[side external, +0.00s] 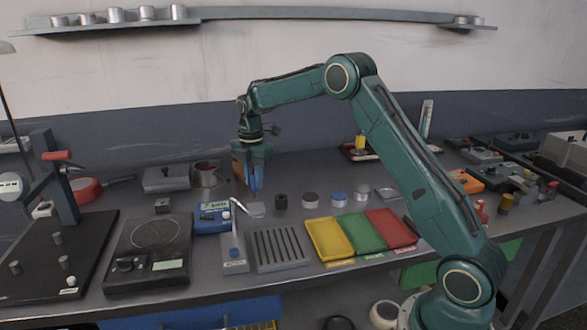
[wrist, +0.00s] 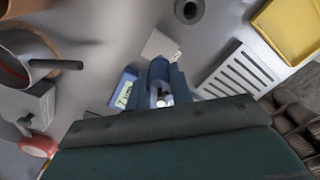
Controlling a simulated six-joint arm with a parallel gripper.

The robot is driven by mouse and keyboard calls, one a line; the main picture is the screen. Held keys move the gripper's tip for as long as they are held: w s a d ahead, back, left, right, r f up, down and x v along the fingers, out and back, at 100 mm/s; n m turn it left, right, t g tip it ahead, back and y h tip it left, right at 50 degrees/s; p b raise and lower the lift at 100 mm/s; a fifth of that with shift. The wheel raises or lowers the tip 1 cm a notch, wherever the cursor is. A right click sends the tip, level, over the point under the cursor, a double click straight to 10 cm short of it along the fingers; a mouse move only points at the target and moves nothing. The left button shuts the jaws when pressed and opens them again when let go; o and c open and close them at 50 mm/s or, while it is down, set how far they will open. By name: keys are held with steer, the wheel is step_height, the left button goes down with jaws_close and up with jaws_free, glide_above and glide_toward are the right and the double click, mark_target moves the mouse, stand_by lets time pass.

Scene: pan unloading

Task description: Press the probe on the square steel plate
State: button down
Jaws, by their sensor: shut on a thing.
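My gripper (side external: 256,187) points down with its blue fingers low over the bench, close to a small pale square plate (side external: 257,210). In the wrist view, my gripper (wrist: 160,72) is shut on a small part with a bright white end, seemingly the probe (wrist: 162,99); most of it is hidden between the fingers. The square plate (wrist: 160,45) lies just beyond the fingertips there. I cannot tell whether the probe touches it. The blue meter (side external: 212,218) with a pale label stands left of the plate. Another flat square plate (side external: 388,193) lies farther right.
A black ring (side external: 281,201) and several short cylinders stand right of the plate. A slotted rack (side external: 277,249) and a grey stand (side external: 234,252) are in front. Yellow (side external: 330,239), green and red trays lie right. A hotplate (side external: 150,250) and pan (side external: 207,175) are left.

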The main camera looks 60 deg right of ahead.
steer(key=shift+r, duration=1.05)
